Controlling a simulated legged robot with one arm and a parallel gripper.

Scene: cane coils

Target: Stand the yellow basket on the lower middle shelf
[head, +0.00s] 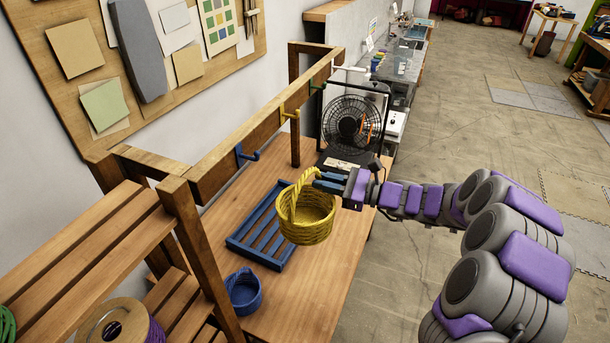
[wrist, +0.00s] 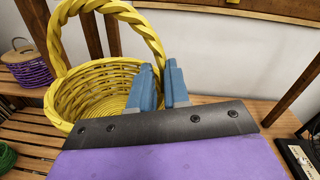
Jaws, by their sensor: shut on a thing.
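The yellow basket (head: 308,222) is woven, with one tall arched handle, and hangs upright in front of my gripper (head: 328,181). My gripper's blue fingers are shut on the basket at its right side; whether they pinch the rim or the foot of the handle I cannot tell. The wrist view shows the basket (wrist: 85,98) left of my gripper (wrist: 163,88), empty inside. In the head view it appears above the wooden table (head: 325,262), near the blue slatted rack. A wooden shelf unit (head: 100,245) with slatted boards stands at lower left; its lower middle shelf is partly hidden.
A blue basket (head: 244,293) stands on the table beside the blue slatted rack (head: 262,238). A post (head: 200,258) and a hook rail (head: 262,130) stand near the shelves. A cord spool (head: 118,325) sits on a shelf. A fan (head: 352,122) stands behind.

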